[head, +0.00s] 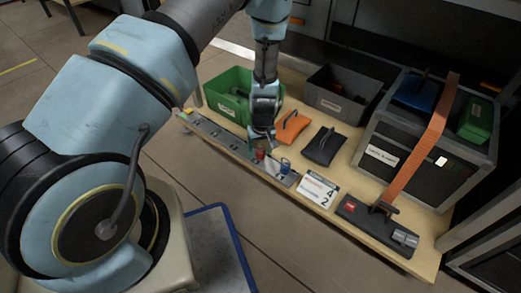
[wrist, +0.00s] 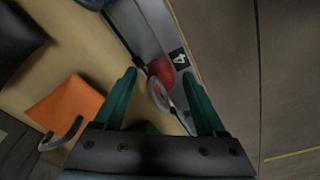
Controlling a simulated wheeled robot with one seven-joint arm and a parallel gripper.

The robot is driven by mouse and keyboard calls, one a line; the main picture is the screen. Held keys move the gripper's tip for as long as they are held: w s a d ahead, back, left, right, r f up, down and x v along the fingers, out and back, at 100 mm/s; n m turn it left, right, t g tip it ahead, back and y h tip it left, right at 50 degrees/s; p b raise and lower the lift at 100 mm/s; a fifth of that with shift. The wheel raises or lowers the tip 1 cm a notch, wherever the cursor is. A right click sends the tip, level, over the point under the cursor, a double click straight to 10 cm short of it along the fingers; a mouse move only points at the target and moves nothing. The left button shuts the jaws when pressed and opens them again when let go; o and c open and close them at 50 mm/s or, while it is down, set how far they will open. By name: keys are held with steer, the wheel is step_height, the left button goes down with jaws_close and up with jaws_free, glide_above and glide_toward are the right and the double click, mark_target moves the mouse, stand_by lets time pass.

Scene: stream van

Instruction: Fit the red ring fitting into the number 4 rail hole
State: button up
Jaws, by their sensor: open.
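The red ring fitting (wrist: 160,70) stands on the grey metal rail beside the black number 4 label (wrist: 180,58), its metal ring towards my gripper. It also shows as a small red patch in the head view (head: 259,155). The number 4 hole itself is hidden under it, and I cannot tell how deep it sits. My gripper (wrist: 159,75) is open, with one green finger on each side of the fitting. I see gaps between the fingers and the red body. The rail (head: 221,134) runs along the front edge of the wooden bench.
A blue ring fitting (head: 285,167) stands on the rail to the right. An orange pad (head: 291,127) and a black pad (head: 324,147) with handles lie behind. A green bin (head: 229,91), a grey bin (head: 341,97) and a strapped case (head: 425,150) occupy the bench.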

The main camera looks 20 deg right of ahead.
step_height(320, 180, up, 11)
steer(key=s+p, duration=0.1)
steer(key=p, duration=0.3)
steer(key=shift+s+f, duration=0.15)
steer(key=w+a+r, duration=0.4)
steer(key=a+r, duration=1)
steer(key=r, duration=0.2)
steer(key=s+a+r, duration=0.3)
steer(key=a+r, duration=0.3)
steer(key=a, duration=0.2)
steer(key=s+a+r, duration=0.4)
steer(key=a+r, duration=0.1)
steer(key=a, duration=0.4)
step_height(320, 180, up, 35)
steer(key=p, duration=3.5)
steer(key=shift+w+d+r, duration=0.2)
steer(key=shift+d, duration=0.2)
